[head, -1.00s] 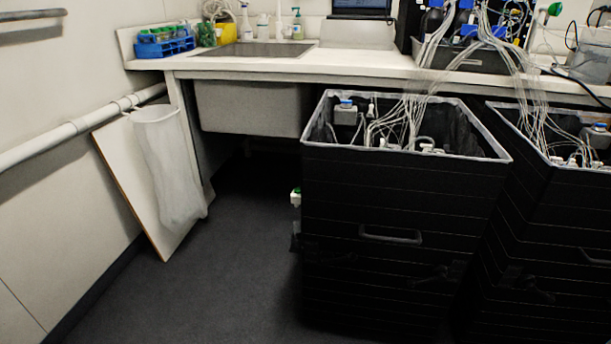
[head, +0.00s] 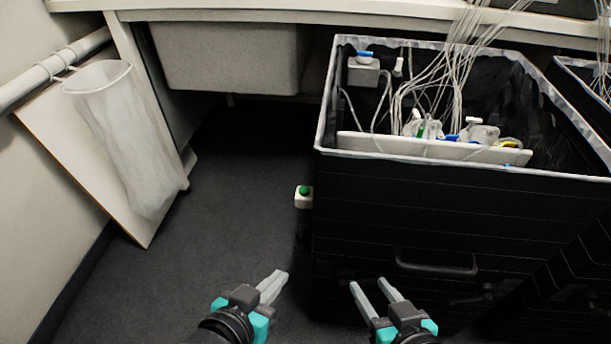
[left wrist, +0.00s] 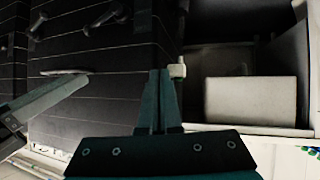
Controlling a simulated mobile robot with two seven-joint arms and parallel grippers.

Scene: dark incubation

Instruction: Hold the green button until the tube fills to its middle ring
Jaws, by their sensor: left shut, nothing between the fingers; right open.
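The green button (head: 304,189) sits on top of a small white box (head: 304,202) at the left side of the black crate (head: 400,215). My left gripper (head: 282,277) is shut and empty, below and slightly left of the button in the head view, apart from it. In the left wrist view its fingers (left wrist: 159,76) point up close beside the white box (left wrist: 178,71); the green top is not clear there. My right gripper (head: 369,284) is open and empty in front of the crate. I cannot make out the tube with its rings.
The crate holds thin lines, a pale panel (head: 430,148) and small capped fittings. A drawer-like handle (head: 436,268) is on its front. A grey sink basin (head: 230,60) hangs behind. A white bag (head: 125,140) hangs at left. Dark floor (head: 230,190) is clear left of the crate.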

